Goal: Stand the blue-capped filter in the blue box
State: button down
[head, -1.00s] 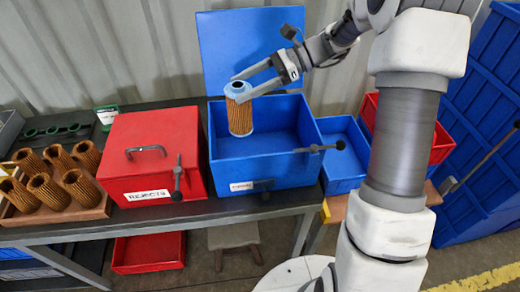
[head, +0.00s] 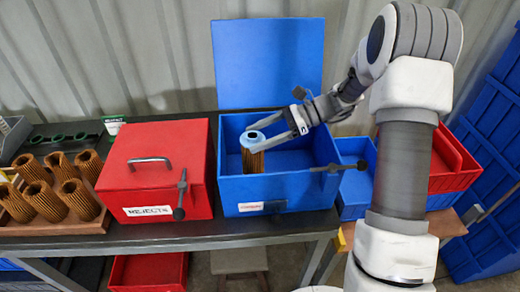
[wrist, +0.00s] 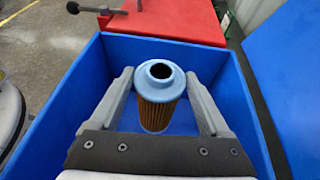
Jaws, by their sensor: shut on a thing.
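The blue-capped filter (head: 252,150) has a pale blue ring cap and a brown pleated body. It is upright inside the open blue box (head: 285,190), towards the box's left side. My gripper (head: 268,137) reaches in from the right and is shut on the filter near its cap. In the wrist view the filter (wrist: 158,100) stands between the two fingers, with the blue box walls (wrist: 75,85) around it. The filter's lower end is hidden by the front wall in the head view, so I cannot tell whether it touches the floor.
The closed red rejects box (head: 160,165) stands close to the left of the blue box. A wooden tray (head: 60,228) with several brown filters is at the far left. The blue lid (head: 268,65) stands open behind. Blue and red bins (head: 455,165) are at the right.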

aim_at(252, 164)
jog(key=shift+f, duration=1.9)
grip_release()
